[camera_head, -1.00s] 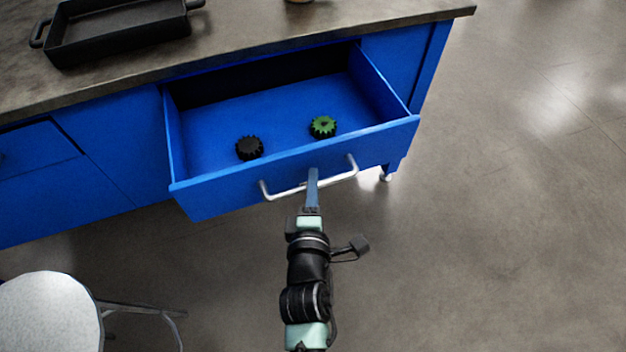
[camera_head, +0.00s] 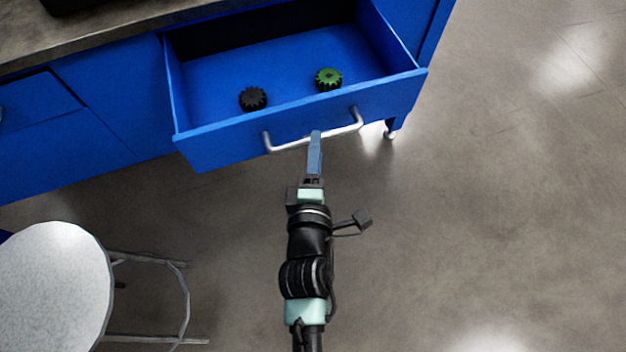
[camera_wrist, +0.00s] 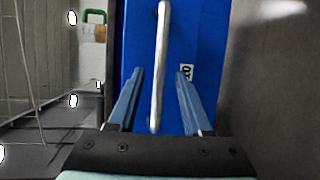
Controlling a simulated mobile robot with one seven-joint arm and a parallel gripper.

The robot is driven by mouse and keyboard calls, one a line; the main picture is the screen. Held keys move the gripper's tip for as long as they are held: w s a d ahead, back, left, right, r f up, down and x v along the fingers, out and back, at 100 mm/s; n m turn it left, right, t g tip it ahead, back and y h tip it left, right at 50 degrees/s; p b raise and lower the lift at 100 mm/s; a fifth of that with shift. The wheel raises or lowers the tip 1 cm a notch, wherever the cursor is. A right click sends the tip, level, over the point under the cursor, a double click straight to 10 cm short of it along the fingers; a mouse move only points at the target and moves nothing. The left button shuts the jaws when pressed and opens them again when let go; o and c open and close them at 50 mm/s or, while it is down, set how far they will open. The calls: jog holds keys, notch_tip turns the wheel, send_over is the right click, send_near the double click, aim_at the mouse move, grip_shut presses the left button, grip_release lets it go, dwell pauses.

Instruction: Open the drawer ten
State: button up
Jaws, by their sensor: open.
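The blue drawer (camera_head: 300,133) is pulled out of the blue workbench, and its inside shows from above. Its silver bar handle (camera_head: 290,146) runs along the front. In the wrist view the handle (camera_wrist: 161,60) stands upright in the picture, between the two blue fingers of my gripper (camera_wrist: 158,85), which are apart with a gap on each side. A small white label (camera_wrist: 187,71) with dark marks, partly behind the right finger, is on the drawer front. In the head view my gripper (camera_head: 315,140) is at the handle, near its middle. A black gear (camera_head: 253,98) and a green gear (camera_head: 328,79) lie in the drawer.
A round white stool (camera_head: 50,290) with metal legs stands at lower left. The grey worktop (camera_head: 110,35) lies above the drawers, with part of a black tray at its top edge. The floor (camera_head: 500,200) to the right is clear.

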jog(key=s+r, duration=0.1)
jog(key=s, duration=0.7)
jog(key=shift+s+a+r, duration=0.35)
jog(key=shift+s+a, duration=0.05)
